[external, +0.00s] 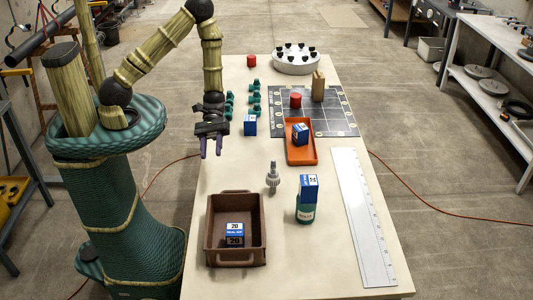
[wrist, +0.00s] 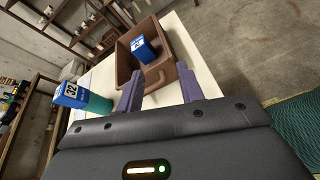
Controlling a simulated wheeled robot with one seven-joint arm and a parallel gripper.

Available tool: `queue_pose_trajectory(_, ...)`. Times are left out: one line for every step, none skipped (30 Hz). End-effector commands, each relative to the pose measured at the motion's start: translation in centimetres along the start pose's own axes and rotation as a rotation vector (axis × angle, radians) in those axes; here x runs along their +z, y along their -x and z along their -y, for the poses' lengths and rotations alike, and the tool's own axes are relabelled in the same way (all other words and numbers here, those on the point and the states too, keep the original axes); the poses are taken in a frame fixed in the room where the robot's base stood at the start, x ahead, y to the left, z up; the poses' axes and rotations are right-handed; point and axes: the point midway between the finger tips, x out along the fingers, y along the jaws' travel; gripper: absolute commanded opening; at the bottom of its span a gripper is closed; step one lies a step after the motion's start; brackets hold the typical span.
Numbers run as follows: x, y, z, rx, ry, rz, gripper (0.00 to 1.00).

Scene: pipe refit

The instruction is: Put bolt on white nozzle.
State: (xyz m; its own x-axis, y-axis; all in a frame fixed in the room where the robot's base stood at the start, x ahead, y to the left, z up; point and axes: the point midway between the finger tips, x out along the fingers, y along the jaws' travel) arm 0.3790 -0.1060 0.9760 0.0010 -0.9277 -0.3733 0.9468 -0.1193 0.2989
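A pale grey-white nozzle-like fitting (external: 272,178) stands upright, narrow tip up, in the middle of the table in the external view. No part is clearly a bolt. Several small teal fittings (external: 254,98) stand in two rows near the back left; I cannot tell whether they are bolts. My gripper (external: 211,150) hangs above the table's left edge, left of the nozzle and apart from it. Its purple fingers are spread with nothing between them, as the wrist view (wrist: 158,90) also shows. The nozzle is not visible in the wrist view.
A brown bin (external: 212,225) holds a blue box (external: 235,230). A blue box (external: 309,183) sits on a teal jar (external: 305,213). An orange tray (external: 301,157), white ruler (external: 362,215), dark grid mat (external: 335,122) and white round holder (external: 297,64) are also on the table.

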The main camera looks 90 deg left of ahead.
Motion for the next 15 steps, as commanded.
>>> queue_pose_trajectory(0.7,0.3,1.0,-0.088,-0.066,-0.048,0.38)
queue_pose_trajectory(0.9,0.5,1.7,-0.139,-0.102,-0.076,0.38)
queue_pose_trajectory(1.2,0.9,2.5,-0.204,-0.151,-0.114,0.38)
queue_pose_trajectory(1.4,1.2,3.0,-0.251,-0.187,-0.143,0.38)
queue_pose_trajectory(1.6,1.6,3.5,-0.297,-0.224,-0.173,0.38)
queue_pose_trajectory(1.7,2.2,4.1,-0.356,-0.275,-0.215,0.38)
queue_pose_trajectory(1.8,2.7,4.5,-0.399,-0.314,-0.246,0.38)
queue_pose_trajectory(1.9,3.2,4.8,-0.439,-0.353,-0.278,0.38)
queue_pose_trajectory(2.1,3.9,5.1,-0.492,-0.405,-0.322,0.38)
queue_pose_trajectory(2.2,4.5,5.3,-0.530,-0.447,-0.355,0.38)
queue_pose_trajectory(2.3,5.1,5.4,-0.565,-0.489,-0.389,0.38)
queue_pose_trajectory(2.4,5.9,5.5,-0.611,-0.545,-0.435,0.38)
queue_pose_trajectory(2.6,6.5,5.4,-0.643,-0.588,-0.468,0.38)
queue_pose_trajectory(2.7,7.2,5.4,-0.673,-0.632,-0.504,0.38)
queue_pose_trajectory(2.9,8.0,5.2,-0.711,-0.692,-0.551,0.38)
